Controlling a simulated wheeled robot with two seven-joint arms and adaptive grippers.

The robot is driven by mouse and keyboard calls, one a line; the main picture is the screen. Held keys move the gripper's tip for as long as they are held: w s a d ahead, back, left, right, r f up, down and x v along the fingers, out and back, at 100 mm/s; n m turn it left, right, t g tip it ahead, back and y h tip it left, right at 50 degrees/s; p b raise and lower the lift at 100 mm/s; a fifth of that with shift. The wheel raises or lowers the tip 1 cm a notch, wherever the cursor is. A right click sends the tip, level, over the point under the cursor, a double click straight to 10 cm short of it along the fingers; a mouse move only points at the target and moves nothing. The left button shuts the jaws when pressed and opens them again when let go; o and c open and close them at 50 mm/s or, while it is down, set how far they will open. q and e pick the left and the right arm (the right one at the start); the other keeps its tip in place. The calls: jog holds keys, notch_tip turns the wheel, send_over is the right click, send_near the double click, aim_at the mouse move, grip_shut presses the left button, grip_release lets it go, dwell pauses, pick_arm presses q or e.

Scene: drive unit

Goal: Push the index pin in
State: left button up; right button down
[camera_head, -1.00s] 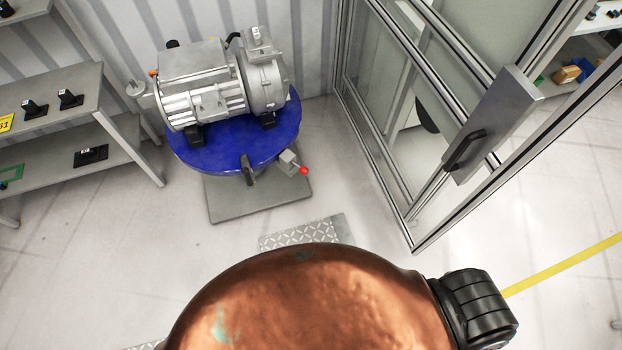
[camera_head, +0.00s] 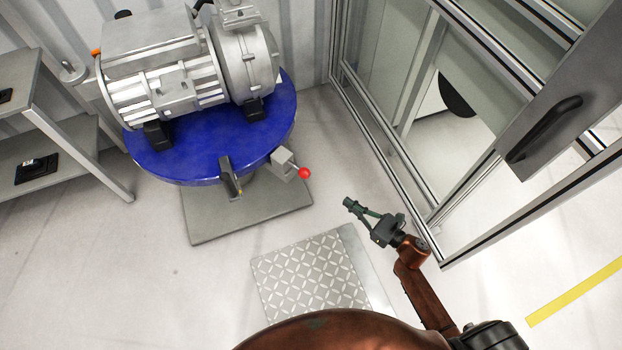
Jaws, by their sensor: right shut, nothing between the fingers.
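The index pin (camera_head: 304,173) has a red ball knob and sticks out of a grey block (camera_head: 282,160) at the rim of the blue round turntable (camera_head: 200,168). The grey drive unit (camera_head: 170,80) stands on the turntable. My right gripper (camera_head: 350,204) is shut and empty. It is to the right of and below the red knob in the picture, apart from it, pointing up and left. How far the pin sits in its block cannot be told. My left gripper is not in view.
A dark handle bracket (camera_head: 230,175) sits on the turntable's front rim. A metal-framed enclosure (camera_head: 400,160) with a handled door (camera_head: 560,110) stands close on the right. A grey shelf (camera_head: 75,170) is at the left. A tread plate (camera_head: 312,275) lies on the floor in front.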

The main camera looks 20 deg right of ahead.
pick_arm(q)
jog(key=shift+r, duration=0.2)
pick_arm(e)
jog(key=shift+a+r+n+y, duration=0.4)
jog(key=shift+n, duration=0.4)
jog(key=shift+w, duration=0.15)
jog(key=b, duration=0.3)
send_near(309, 176)
jog(key=x, duration=0.5)
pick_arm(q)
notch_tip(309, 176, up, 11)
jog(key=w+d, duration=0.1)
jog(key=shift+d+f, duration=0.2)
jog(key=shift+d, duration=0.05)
pick_arm(e)
jog(key=shift+x, duration=0.9)
pick_arm(q)
jog(key=shift+b, duration=0.3)
pick_arm(e)
jog(key=shift+a, duration=0.1)
